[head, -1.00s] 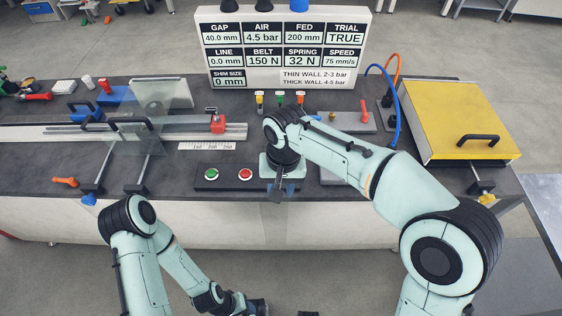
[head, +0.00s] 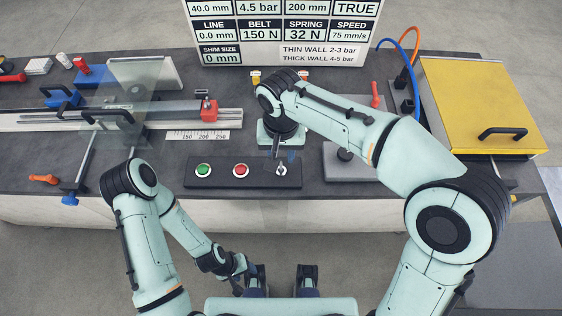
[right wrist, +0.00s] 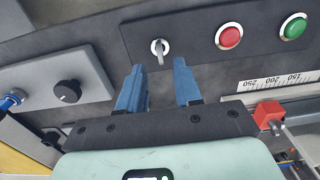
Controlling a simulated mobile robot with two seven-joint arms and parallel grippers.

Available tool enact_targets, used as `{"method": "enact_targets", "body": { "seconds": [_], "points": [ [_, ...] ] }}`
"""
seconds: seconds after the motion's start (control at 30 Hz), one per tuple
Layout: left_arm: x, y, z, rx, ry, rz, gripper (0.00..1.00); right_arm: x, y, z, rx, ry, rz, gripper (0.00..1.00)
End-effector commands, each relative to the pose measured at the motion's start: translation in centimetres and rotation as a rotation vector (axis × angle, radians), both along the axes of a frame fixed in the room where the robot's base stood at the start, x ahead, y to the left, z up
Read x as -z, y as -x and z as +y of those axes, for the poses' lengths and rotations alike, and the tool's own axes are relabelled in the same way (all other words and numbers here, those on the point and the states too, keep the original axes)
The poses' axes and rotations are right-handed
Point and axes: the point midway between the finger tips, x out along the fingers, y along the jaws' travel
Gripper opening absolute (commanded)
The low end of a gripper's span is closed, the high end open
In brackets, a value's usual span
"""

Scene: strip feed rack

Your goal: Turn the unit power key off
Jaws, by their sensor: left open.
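The silver power key (head: 281,169) sits in a round switch at the right end of a dark control panel (head: 215,183). In the right wrist view the key (right wrist: 159,48) has its handle pointing toward my gripper. My right gripper (right wrist: 159,66) is open, with two blue fingers apart and nothing between them. The key lies just beyond the fingertips, roughly centred between them. In the head view my right gripper (head: 282,153) is just behind the key, partly hidden by its own wrist. My left gripper (head: 239,287) is open, low in front of the bench and small in view.
A red button (head: 241,170) and a green button (head: 204,170) share the panel. A grey block with a black knob (right wrist: 67,91) stands beside it. A ruler strip (head: 198,135), a red clamp block (head: 209,110) and a yellow cover (head: 480,105) are nearby.

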Motion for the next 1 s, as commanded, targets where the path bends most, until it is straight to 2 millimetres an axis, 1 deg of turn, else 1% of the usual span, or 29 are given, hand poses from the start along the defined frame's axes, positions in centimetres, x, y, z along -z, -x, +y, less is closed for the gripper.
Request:
{"method": "enact_targets", "body": {
  "seconds": [0.03,0.1,0.2,0.3,0.43,0.67,0.7,0.77,0.8,1.0],
  "points": [
    [0.3,0.1,0.0,0.0,0.0,0.001,0.56,1.2,0.1,0.0,0.0,0.003,0.004,0.34],
    [0.4,0.1,0.0,0.0,0.0,0.001,0.56,2.4,0.1,0.0,0.0,0.002,0.004,0.34],
    [0.6,0.2,0.0,0.0,0.0,0.002,0.56,3.7,0.0,0.0,-0.001,0.001,0.002,0.34],
    [0.7,0.2,0.0,0.0,0.0,0.002,0.56,4.6,0.0,0.0,-0.001,0.001,0.001,0.34],
    [0.7,0.2,0.0,0.0,0.0,0.002,0.56,5.1,0.0,0.0,-0.001,0.0,0.0,0.34],
    [0.7,0.2,0.0,0.0,0.0,0.002,0.56,5.1,0.0,0.0,0.0,0.0,0.0,0.34],
    [0.7,0.2,0.0,0.0,0.0,0.002,0.56,5.1,0.0,0.0,0.0,0.0,0.0,0.28],
    [0.7,0.2,0.0,0.0,0.0,0.002,0.56,5.1,0.0,0.0,0.0,0.0,0.0,0.08],
    [0.7,0.2,0.0,0.001,0.0,0.002,0.56,5.1,0.0,0.0,0.0,0.0,0.0,0.0],
    [0.7,0.2,0.0,0.0,0.0,0.002,0.56,5.1,0.0,0.0,0.001,0.0,0.0,0.0]
  ]
}}
